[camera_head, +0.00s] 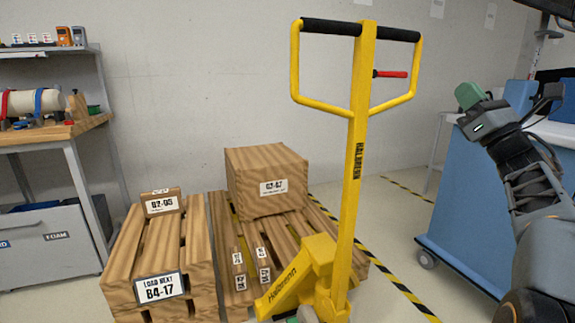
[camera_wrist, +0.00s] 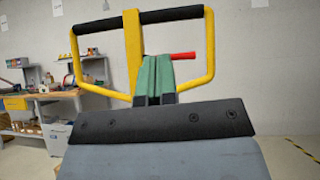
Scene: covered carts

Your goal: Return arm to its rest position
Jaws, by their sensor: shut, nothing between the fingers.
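My arm is at the right of the head view, bent, and its end points up and left. My gripper (camera_head: 469,95) has green fingers and is in the air, apart from everything around it. In the wrist view, the green fingers (camera_wrist: 155,78) are together with nothing between them. Behind them in that view is the yellow handle of a pallet jack (camera_wrist: 133,48), which they overlap only in the picture.
The yellow pallet jack (camera_head: 352,190) stands mid-view. Wooden pallets (camera_head: 125,255) carry boxes, including a large one (camera_head: 265,180). A workbench (camera_head: 50,134) is at the left. A blue-covered cart (camera_head: 450,210) stands beside my arm. Striped floor tape (camera_head: 400,285) runs between.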

